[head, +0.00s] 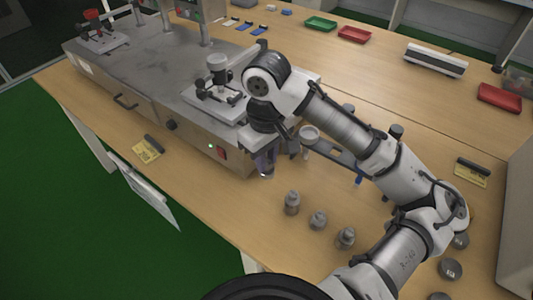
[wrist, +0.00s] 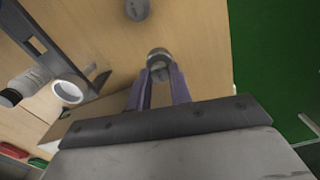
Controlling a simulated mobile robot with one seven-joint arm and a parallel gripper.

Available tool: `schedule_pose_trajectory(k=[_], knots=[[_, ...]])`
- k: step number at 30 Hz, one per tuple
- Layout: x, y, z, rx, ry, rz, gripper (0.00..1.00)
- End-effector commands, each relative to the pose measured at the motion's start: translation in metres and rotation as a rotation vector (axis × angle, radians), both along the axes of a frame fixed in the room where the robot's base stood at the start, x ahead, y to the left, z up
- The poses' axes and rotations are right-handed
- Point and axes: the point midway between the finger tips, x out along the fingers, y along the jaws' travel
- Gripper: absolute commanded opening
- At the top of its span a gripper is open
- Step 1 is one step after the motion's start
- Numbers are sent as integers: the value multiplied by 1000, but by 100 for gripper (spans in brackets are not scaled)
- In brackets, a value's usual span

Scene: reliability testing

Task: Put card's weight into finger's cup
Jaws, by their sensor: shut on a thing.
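My gripper (head: 265,164) hangs over the table in front of the grey machine. In the wrist view, the purple fingers of my gripper (wrist: 159,82) are closed around a small round grey metal weight (wrist: 159,58). A pale, ring-shaped cup (head: 308,134) on a grey arm sits to the right of my gripper. The cup also shows at left in the wrist view (wrist: 67,92), apart from the held weight. A yellow card (head: 147,150) lies left of the machine's front, and another yellow card (head: 471,172) lies at the right; their writing is unreadable.
Several grey weights stand on the table, including one (head: 292,203) near my gripper and one (head: 450,269) at the right. The grey machine (head: 150,75) fills the left. Red (head: 354,35) and green (head: 320,24) trays lie at the back.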

Motion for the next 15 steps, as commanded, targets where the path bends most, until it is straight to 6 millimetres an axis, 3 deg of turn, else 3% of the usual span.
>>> schedule_pose_trajectory(k=[15], knots=[[0,0,-33,1,-1,-1,0]])
